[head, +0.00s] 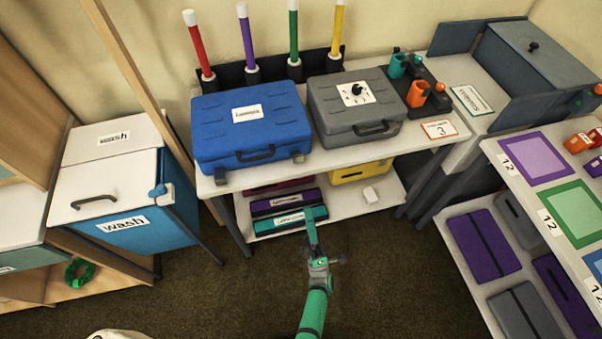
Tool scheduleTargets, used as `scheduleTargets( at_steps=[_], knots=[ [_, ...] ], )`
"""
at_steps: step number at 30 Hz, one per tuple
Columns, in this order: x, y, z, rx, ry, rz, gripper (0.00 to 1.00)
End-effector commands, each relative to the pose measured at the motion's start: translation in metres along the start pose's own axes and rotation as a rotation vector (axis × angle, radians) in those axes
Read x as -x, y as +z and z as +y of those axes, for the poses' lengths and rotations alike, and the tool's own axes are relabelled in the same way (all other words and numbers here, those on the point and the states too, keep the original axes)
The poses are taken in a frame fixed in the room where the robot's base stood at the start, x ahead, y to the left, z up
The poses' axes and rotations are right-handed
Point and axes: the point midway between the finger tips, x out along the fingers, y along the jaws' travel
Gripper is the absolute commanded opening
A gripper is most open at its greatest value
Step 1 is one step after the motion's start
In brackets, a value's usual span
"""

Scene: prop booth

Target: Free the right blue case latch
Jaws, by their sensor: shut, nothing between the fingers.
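The blue case (245,125) sits shut on the left part of the white table, with its dark handle and front side facing me. Its right latch (299,158) is a small grey piece at the front right corner, and its left latch (219,174) is a similar piece at the front left. I cannot make out the exact latch position at this size. My gripper (311,224) is shut and empty. In the picture it is below and slightly right of the right latch, apart from it, in front of the lower shelf.
A grey case (356,106) with a dial stands close on the right of the blue case. Colored rods (244,35) stand behind. The lower shelf (385,190) holds several flat cases. A blue wash bin (150,215) is left; another table (535,205) is right. Floor in front is clear.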

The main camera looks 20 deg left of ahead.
Motion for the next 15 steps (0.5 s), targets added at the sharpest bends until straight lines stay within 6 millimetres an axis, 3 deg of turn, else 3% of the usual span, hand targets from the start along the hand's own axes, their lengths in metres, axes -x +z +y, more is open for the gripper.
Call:
scheduleTargets(
  at_steps=[8,15],
  knots=[
    [-0.005,0.0,0.0,-0.001,0.001,0.0,0.0],
    [-0.038,0.0,0.001,-0.001,0.003,0.002,0.0]
  ],
)
